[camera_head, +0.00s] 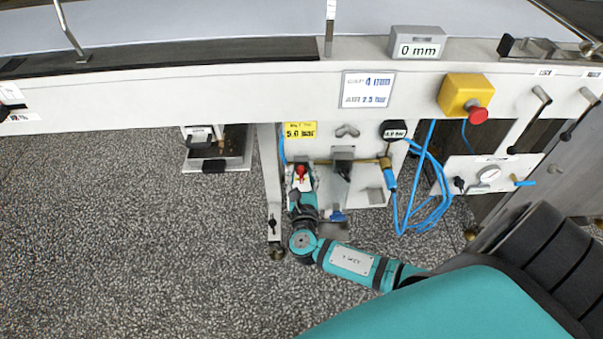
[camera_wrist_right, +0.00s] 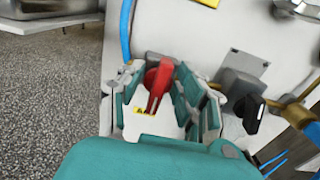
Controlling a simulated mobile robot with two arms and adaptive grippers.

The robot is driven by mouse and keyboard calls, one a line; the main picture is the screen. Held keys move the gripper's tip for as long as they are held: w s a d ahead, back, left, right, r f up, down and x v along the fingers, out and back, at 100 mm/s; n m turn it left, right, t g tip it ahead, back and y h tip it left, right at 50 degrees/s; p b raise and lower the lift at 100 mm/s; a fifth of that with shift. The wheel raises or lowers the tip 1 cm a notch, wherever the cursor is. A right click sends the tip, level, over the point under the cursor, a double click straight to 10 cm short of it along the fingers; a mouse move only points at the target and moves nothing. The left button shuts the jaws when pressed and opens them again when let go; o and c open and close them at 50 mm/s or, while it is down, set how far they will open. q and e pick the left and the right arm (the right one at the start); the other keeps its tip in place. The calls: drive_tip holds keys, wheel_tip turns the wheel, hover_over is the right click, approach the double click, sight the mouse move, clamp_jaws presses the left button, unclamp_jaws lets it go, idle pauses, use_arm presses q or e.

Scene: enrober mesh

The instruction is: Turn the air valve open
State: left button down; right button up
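The air panel hangs below the machine's long white beam. A red valve handle (camera_head: 300,172) sits at the panel's left side, on a grey body, and shows close up in the right wrist view (camera_wrist_right: 158,84), pointing toward the bottom of that picture. My right gripper (camera_head: 302,184) is at this handle. In the wrist view its fingers (camera_wrist_right: 156,98) stand on both sides of the handle, open, with visible gaps to it. A dark-handled valve (camera_wrist_right: 252,108) is to the right on the brass pipe, also in the head view (camera_head: 343,166). My left gripper is not in view.
A yellow label (camera_head: 300,130) reading 5.0 bar is above the red handle. A dark gauge (camera_head: 394,130) and blue hoses (camera_head: 428,190) are to the right. A white machine leg (camera_head: 270,185) stands close to the left. A yellow box with red button (camera_head: 467,95) is on the beam.

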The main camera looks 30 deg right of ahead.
drive_tip(key=shift+c, duration=0.3)
clamp_jaws()
